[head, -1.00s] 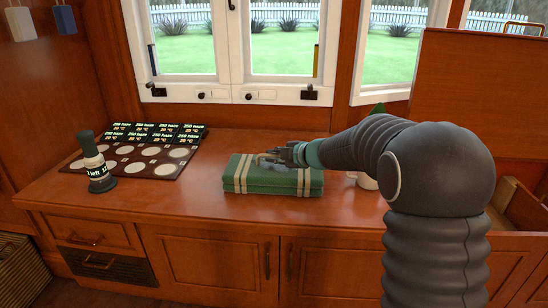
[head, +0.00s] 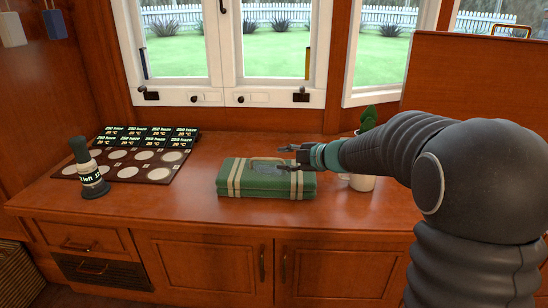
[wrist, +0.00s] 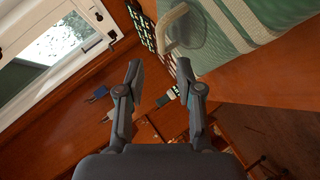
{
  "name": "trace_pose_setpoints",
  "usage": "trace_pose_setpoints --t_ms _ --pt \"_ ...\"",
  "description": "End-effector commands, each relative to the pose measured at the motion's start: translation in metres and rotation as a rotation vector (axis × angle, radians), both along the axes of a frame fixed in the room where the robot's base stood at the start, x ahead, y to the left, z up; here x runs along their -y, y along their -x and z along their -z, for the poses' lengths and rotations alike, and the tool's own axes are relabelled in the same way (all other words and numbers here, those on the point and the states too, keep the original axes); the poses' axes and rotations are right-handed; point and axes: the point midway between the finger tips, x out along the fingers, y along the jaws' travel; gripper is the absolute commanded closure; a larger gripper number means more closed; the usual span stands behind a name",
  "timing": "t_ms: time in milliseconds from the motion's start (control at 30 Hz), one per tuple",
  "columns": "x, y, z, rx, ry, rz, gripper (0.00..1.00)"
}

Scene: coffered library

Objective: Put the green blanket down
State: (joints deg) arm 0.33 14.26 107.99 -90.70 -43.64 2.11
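The green blanket (head: 250,189), folded with pale stripes near each end, lies flat on the wooden counter (head: 340,211) below the window. A grey patch shows on its top. In the wrist view the blanket (wrist: 233,27) fills the upper right, with a pale loop (wrist: 171,24) by the patch. My gripper (head: 281,157) is over the blanket's back right part in the head view. In the wrist view its two fingers (wrist: 159,72) are spread apart with nothing between them, and the blanket lies beyond and to the right of the fingertips.
A white mug (head: 362,182) with a green plant stands right of the blanket, partly behind my arm.

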Motion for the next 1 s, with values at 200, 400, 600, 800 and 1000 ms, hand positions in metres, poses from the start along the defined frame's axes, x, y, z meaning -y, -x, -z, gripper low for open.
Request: trace_pose_setpoints --t_ms 200,400,600,800,1000 --pt "0.021 0.018 -0.013 0.001 0.001 0.001 0.64" --pt "0.026 0.023 -0.014 -0.001 0.0 0.001 0.64" --pt "0.036 0.023 -0.033 0.023 -0.019 0.096 0.64" --pt "0.092 0.04 -0.087 0.049 -0.119 0.503 0.64" --pt "0.161 0.109 -0.101 -0.066 -0.268 0.95 0.64"
